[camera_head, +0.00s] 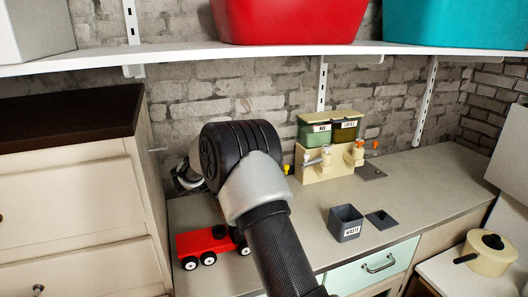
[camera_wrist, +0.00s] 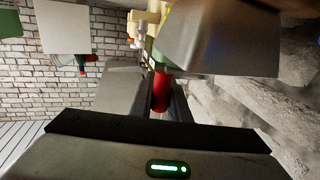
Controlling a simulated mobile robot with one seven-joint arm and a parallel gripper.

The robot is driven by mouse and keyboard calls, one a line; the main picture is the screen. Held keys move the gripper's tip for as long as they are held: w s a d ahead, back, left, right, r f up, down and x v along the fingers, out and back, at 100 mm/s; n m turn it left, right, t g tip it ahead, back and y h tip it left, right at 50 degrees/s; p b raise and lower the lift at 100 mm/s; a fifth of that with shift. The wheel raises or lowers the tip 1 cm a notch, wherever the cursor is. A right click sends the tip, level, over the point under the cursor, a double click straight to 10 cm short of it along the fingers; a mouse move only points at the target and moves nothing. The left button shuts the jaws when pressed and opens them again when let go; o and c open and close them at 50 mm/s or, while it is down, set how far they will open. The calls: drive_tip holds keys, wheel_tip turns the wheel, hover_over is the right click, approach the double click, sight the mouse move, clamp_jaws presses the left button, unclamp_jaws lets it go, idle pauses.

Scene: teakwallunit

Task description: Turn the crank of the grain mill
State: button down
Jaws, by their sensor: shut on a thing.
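In the wrist view my gripper (camera_wrist: 161,100) is shut on a red cylindrical grip (camera_wrist: 162,88), which looks like a crank handle. The rest of the crank is hard to make out. A large brownish-grey metallic body (camera_wrist: 220,38) fills the space close above and right of the fingers; I cannot tell for sure that it is the mill. In the head view my own arm covers the gripper and the red grip. A beige unit (camera_head: 322,172) with two labelled hoppers, green (camera_head: 314,131) and olive (camera_head: 345,131), stands at the back of the counter.
A red toy truck (camera_head: 206,244) is on the counter, partly behind my arm. A dark bin labelled WASTE (camera_head: 345,224) and a flat dark square (camera_head: 381,219) lie to the right. A shelf (camera_head: 180,54) with red and teal bins hangs above. A dresser (camera_head: 75,185) borders the left.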

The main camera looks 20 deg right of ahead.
drive_tip(key=c, duration=1.7)
unclamp_jaws()
drive_tip(key=shift+d+t, duration=0.1)
drive_tip(key=shift+t, duration=0.2)
